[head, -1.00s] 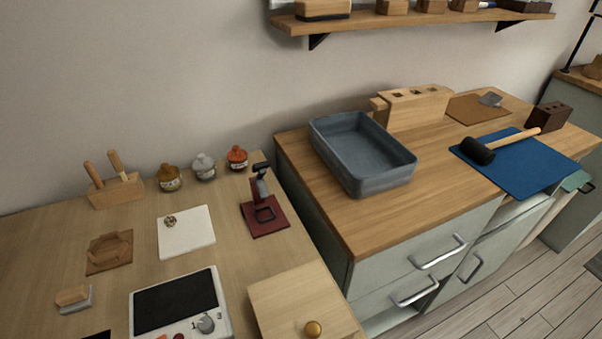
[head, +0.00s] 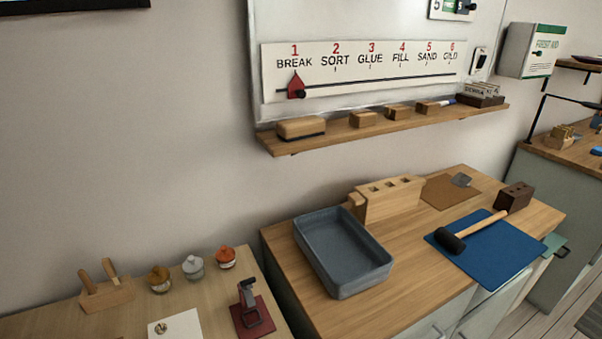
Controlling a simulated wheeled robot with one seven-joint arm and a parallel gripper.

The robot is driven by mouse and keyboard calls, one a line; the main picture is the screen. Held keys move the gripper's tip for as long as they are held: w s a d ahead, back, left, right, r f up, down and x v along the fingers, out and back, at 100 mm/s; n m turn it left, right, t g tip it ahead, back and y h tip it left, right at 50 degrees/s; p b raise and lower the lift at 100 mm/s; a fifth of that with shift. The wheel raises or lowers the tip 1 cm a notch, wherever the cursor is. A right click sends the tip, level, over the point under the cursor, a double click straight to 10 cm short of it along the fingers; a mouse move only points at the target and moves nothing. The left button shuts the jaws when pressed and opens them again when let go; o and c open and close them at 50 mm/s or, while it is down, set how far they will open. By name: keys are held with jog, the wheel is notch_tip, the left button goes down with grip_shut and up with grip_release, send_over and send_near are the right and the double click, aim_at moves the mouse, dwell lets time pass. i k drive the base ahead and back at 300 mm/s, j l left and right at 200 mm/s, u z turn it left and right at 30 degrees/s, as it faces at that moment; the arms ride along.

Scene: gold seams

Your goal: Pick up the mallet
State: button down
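The mallet (head: 470,233) lies on a blue mat (head: 499,254) on the right-hand wooden counter in the head view. Its black head (head: 449,241) points toward the left and front. Its pale wooden handle runs back and to the right, with its end close to a dark brown block with holes (head: 514,196). I cannot tell whether the handle touches that block. My gripper is not in view.
A grey-blue tray (head: 343,259) and a pale wooden block with holes (head: 390,197) stand left of the mat. A brown board (head: 447,191) lies behind it. A wall shelf (head: 385,130) hangs above the counter. Bare wood lies between tray and mat.

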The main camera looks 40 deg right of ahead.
aim_at(453, 243)
jog(key=z, duration=1.4)
jog(key=i+l+u, duration=0.1)
jog(key=l+u, duration=0.25)
jog(key=u, duration=0.15)
jog(key=l+u, duration=0.8)
jog(key=u, duration=0.15)
